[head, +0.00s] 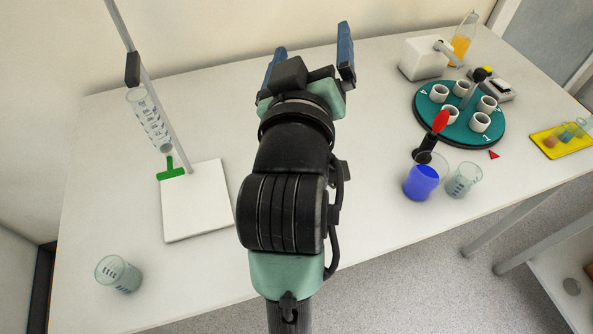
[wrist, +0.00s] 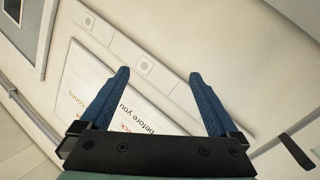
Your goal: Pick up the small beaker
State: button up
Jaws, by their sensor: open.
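My gripper (head: 311,42) is open and empty, raised over the back of the table with its blue fingers spread. In the wrist view my gripper (wrist: 158,75) faces the wall, with no beaker between the fingers. A clear empty beaker (head: 118,273) stands alone at the table's front left. Another clear beaker (head: 463,180) stands at the right, next to a larger beaker with blue liquid (head: 422,180). I cannot tell for sure which clear beaker is the small one. All are well apart from my gripper.
A stand with a white base (head: 195,200) holds a graduated glass tube (head: 149,120) at the left. A green round carousel (head: 455,124) with several white cups, a white device (head: 422,58) and a yellow tray (head: 550,146) fill the right. The front middle is partly hidden by my arm.

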jog(key=s+a+f+n+g+p, duration=0.1)
jog(key=s+f+n, duration=0.4)
jog(key=f+n, duration=0.3)
jog(key=s+a+f+n+g+h+p, duration=0.1)
jog(key=s+a+f+n+g, duration=0.1)
jog(key=s+f+n, duration=0.4)
jog(key=s+a+f+n+g+p, duration=0.1)
jog(key=s+f+n, duration=0.4)
jog(key=f+n, duration=0.7)
jog(key=shift+s+a+n+g, duration=0.15)
jog(key=shift+a+n, duration=0.05)
jog(key=shift+n, duration=0.45)
jog(key=shift+s+a+n+g, duration=0.1)
jog(key=shift+a+n+g, duration=0.05)
jog(key=shift+n, duration=0.5)
jog(key=shift+h, duration=0.3)
jog(key=x, duration=1.3)
jog(key=shift+a+r+p, duration=0.1)
jog(key=shift+r+p, duration=0.05)
jog(key=shift+p, duration=0.25)
jog(key=c, duration=1.5)
